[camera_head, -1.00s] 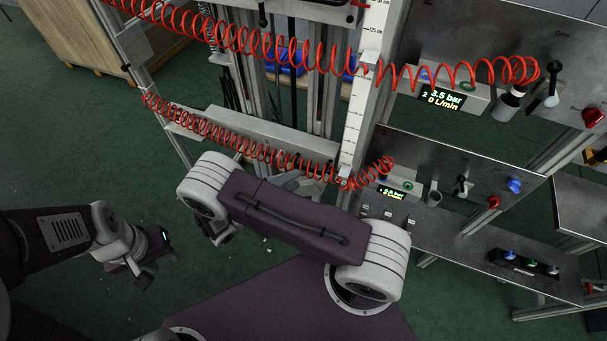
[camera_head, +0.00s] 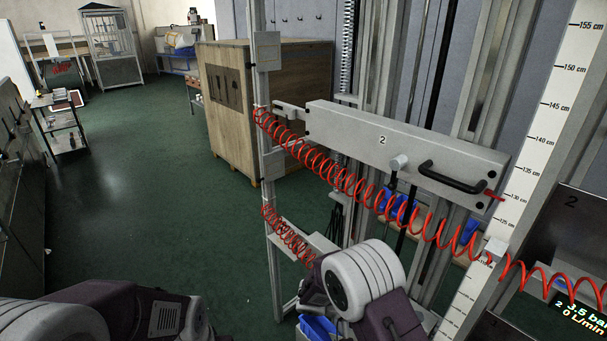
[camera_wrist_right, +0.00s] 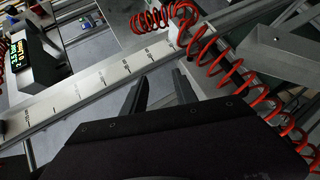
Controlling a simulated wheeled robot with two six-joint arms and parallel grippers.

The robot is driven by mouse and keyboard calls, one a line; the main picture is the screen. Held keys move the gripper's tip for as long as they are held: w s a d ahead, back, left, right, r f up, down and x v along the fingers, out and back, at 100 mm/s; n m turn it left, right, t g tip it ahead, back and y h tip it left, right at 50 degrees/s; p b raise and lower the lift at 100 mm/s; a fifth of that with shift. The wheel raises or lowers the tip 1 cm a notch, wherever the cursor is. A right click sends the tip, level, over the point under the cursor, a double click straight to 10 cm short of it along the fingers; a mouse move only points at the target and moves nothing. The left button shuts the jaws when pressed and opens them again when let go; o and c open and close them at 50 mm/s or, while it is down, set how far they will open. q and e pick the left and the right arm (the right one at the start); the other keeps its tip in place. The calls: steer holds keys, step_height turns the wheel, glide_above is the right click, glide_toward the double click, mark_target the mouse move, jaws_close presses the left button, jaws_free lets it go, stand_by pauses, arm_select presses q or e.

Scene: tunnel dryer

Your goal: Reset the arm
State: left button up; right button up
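My right arm (camera_head: 365,285), with a white and dark purple joint, rises at the bottom centre of the head view, in front of the lower part of the machine frame. My right gripper (camera_wrist_right: 160,78) shows in the right wrist view with its two dark fingers apart and nothing between them. Beyond the fingers are the white measuring scale (camera_wrist_right: 100,75) and a red coiled hose (camera_wrist_right: 215,65). My left arm (camera_head: 120,315) lies across the bottom left of the head view. Its gripper is outside the picture.
A grey beam marked 2 (camera_head: 400,150) with a black handle (camera_head: 450,177) stands above my right arm. A red coiled hose (camera_head: 340,178) hangs close by. A wooden crate (camera_head: 290,75) stands behind. The green floor (camera_head: 150,210) at left is open.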

steer(key=s+d+r+m+g+y+p, duration=0.1)
steer(key=s+d+r+m+g+y, duration=0.15)
steer(key=s+y, duration=0.7)
steer(key=a+f+n+t+y, duration=0.2)
steer(key=a+n+t+y, duration=0.2)
steer(key=a, duration=0.6)
steer(key=shift+s, duration=0.3)
steer(key=shift+s, duration=0.1)
steer(key=shift+d, duration=0.1)
